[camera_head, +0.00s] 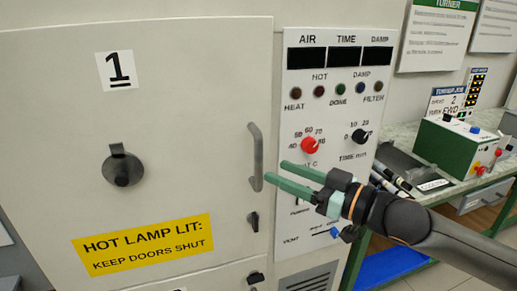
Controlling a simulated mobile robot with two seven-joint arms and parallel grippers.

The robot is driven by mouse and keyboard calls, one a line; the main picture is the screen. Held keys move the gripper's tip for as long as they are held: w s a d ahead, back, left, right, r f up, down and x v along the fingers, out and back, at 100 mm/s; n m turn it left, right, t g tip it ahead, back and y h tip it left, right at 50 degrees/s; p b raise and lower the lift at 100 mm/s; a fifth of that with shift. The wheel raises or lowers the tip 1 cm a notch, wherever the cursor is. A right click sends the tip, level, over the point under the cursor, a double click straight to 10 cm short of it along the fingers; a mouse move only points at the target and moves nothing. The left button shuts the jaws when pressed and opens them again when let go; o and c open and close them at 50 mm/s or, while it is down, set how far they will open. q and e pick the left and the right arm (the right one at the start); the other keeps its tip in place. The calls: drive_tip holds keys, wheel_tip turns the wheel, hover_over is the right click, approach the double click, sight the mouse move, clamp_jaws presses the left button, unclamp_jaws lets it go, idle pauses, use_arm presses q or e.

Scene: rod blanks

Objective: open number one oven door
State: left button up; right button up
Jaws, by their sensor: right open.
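The number one oven door (60,150) is a large off-white panel with a "1" label (116,71) and fills the left of the view. It looks shut. Its vertical grey handle (256,157) is near its right edge, with a dark latch (253,221) below it. My right gripper (275,175) has green fingers, is open and points left at the lower part of the handle. The fingertips look close to the handle; I cannot tell whether they touch it. My left gripper is not in view.
A control panel (331,100) with displays, lamps and knobs stands right of the door, partly behind my gripper. A yellow warning sign (146,244) and a round dark fitting (122,170) are on the door. A bench with a green box (446,148) stands at the right.

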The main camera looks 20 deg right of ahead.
sight(262, 165)
drive_tip(key=p+x, duration=0.1)
drive_tip(key=x, duration=0.5)
drive_tip(key=shift+w+a+f, duration=0.1)
drive_tip(key=shift+w+a, duration=0.1)
drive_tip(key=shift+a, duration=0.05)
clamp_jaws()
idle(1.2)
